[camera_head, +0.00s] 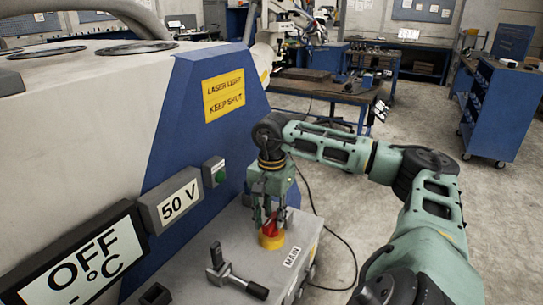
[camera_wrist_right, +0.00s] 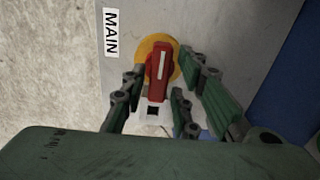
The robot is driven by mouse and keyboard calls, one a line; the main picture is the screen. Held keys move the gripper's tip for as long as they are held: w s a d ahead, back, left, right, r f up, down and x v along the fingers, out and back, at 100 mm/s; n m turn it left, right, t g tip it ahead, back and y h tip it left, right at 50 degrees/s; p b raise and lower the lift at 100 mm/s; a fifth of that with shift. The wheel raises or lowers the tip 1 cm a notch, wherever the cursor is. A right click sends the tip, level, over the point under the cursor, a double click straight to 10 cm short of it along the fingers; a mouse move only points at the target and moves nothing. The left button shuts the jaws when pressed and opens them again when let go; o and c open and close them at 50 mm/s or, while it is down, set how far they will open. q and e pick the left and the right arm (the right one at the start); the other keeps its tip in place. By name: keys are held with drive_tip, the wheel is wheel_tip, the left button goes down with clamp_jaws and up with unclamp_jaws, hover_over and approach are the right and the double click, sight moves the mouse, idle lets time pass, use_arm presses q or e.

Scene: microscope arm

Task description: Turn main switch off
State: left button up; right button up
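The main switch is a red knob (camera_head: 271,228) on a yellow round base (camera_head: 271,241), set on top of a grey box beside a MAIN label (camera_head: 292,256). In the right wrist view, the red knob (camera_wrist_right: 158,75) carries a white line and sits on the yellow base (camera_wrist_right: 173,48). My right gripper (camera_head: 270,222) points down over the knob. Its fingers (camera_wrist_right: 163,72) stand on either side of the knob, open, with a visible gap on both sides. My left gripper is not in view.
A black-handled lever (camera_head: 228,275) stands on the same box, left of the switch. A blue-and-white machine (camera_head: 190,130) with a 50 V display (camera_head: 180,204), an OFF screen (camera_head: 82,268) and a green button (camera_head: 220,175) rises at left. Open floor lies right.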

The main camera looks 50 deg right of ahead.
sight(272, 219)
drive_tip(key=shift+o, duration=0.4)
wheel_tip(272, 219, up, 12)
idle(0.6)
idle(0.7)
